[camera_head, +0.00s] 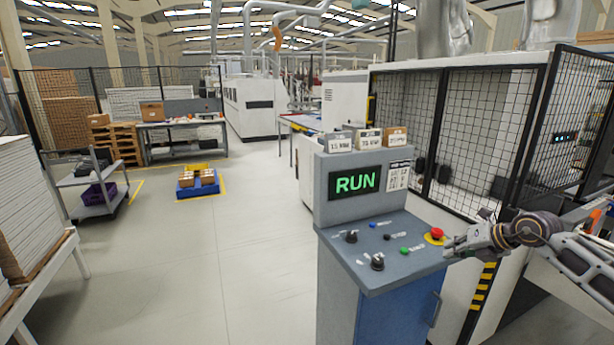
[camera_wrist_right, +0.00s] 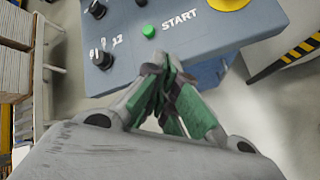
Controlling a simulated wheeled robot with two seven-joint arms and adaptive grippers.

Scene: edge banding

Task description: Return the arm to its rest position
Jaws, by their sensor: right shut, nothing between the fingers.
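My right gripper (camera_head: 452,247) comes in from the right in the head view, beside the right edge of the control console (camera_head: 340,262). In the right wrist view its fingers (camera_wrist_right: 165,85) are shut and hold nothing. They are near the edge of the console panel, close to the green START button (camera_wrist_right: 149,31). The green button also shows in the head view (camera_head: 405,250), left of the fingertips. The console's screen (camera_head: 355,182) reads RUN in green. My left gripper does not show.
A red emergency button (camera_head: 437,233) on a yellow ring sits at the panel's right, close to my right gripper. Black knobs (camera_head: 377,261) are on the panel's left. A mesh fence (camera_head: 455,130) stands behind the console. The floor (camera_head: 240,240) left of the console is clear.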

